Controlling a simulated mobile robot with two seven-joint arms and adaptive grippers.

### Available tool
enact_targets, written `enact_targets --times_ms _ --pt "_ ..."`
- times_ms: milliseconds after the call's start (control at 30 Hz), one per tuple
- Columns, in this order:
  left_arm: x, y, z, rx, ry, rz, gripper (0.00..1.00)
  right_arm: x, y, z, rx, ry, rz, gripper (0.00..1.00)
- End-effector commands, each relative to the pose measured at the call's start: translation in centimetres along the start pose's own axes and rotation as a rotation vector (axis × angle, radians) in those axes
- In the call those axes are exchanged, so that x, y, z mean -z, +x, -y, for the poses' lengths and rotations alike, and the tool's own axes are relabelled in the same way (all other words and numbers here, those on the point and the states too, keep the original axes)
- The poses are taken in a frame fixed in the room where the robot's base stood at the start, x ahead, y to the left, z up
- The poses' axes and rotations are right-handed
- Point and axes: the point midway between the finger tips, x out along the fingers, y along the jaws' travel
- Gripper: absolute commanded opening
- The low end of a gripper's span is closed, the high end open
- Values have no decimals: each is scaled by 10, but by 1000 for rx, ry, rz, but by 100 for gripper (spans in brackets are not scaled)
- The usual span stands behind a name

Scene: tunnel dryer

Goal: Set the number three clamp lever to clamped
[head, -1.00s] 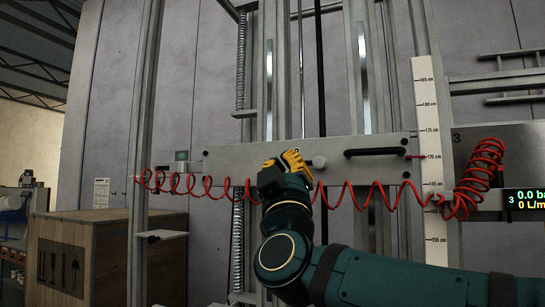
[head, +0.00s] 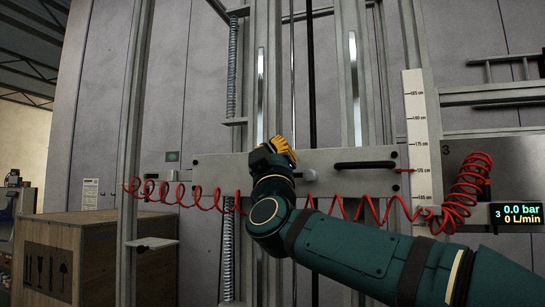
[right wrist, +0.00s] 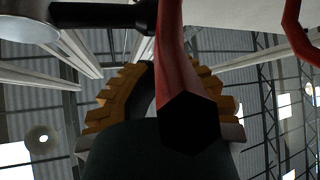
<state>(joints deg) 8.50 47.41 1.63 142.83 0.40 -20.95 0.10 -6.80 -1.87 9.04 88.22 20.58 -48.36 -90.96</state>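My right gripper (head: 283,147), with yellow fingers, is in front of the grey plate (head: 228,168) and hides part of it. In the right wrist view, its yellow fingers (right wrist: 165,85) lie either side of a red bar (right wrist: 172,50) with a black hexagonal end. This bar may be the clamp lever; whether the fingers touch it is unclear. A pale round knob (head: 310,175) sits just right of the gripper. A black horizontal bar (head: 365,165) is on the plate's right. Which part is the number three lever cannot be told for sure. My left gripper is out of view.
A red coiled hose (head: 468,188) runs across the plate. A panel marked 3 (head: 460,150) and a display (head: 517,214) reading 0.0 bar and 0 L/min are at right. A scale strip (head: 422,135) stands beside them. A wooden crate (head: 95,232) is at lower left.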

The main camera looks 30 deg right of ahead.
Motion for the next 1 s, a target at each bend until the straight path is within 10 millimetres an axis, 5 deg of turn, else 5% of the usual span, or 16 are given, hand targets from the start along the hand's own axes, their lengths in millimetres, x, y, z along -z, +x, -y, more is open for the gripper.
enact_targets --times_ms 67,433,1000 --pt "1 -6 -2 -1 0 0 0 1 13 0 0 -1 0 0" --pt "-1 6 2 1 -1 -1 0 -30 -15 0 1 -1 0 0" --pt "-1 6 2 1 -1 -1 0 -31 -19 -3 12 -12 -1 0"
